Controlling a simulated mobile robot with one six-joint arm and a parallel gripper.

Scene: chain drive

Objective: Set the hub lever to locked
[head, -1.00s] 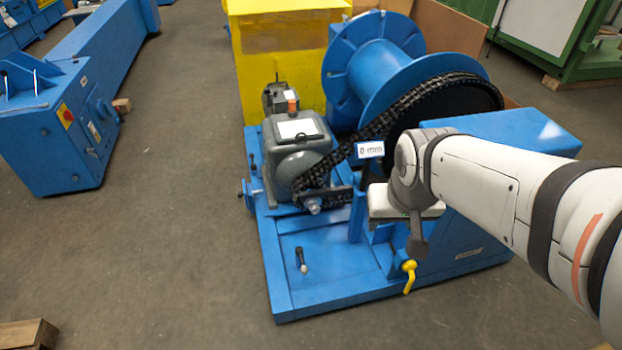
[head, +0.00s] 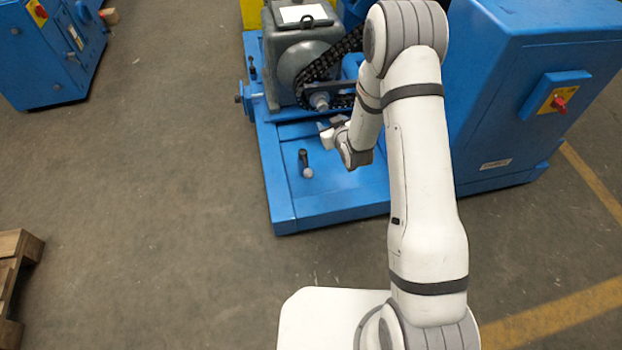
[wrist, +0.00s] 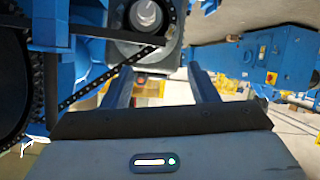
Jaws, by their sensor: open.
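The blue chain-drive machine's base (head: 345,195) lies ahead of me in the head view. A small metal hub (head: 320,101) at the chain's lower end shows above my gripper; it also shows at the top of the wrist view (wrist: 146,14). A short dark lever with a pale rounded end (head: 305,165) stands on the base; I cannot tell whether it is the hub lever or how that is set. My gripper (head: 328,132) is above the base, right of this lever. In the wrist view its two fingers (wrist: 162,88) are apart with nothing between them.
The grey gear housing (head: 300,60) and black chain (head: 333,60) are just beyond my gripper. A blue cabinet with a red knob (head: 559,104) stands at right. A wooden pallet (head: 15,270) lies at left. Floor between is clear.

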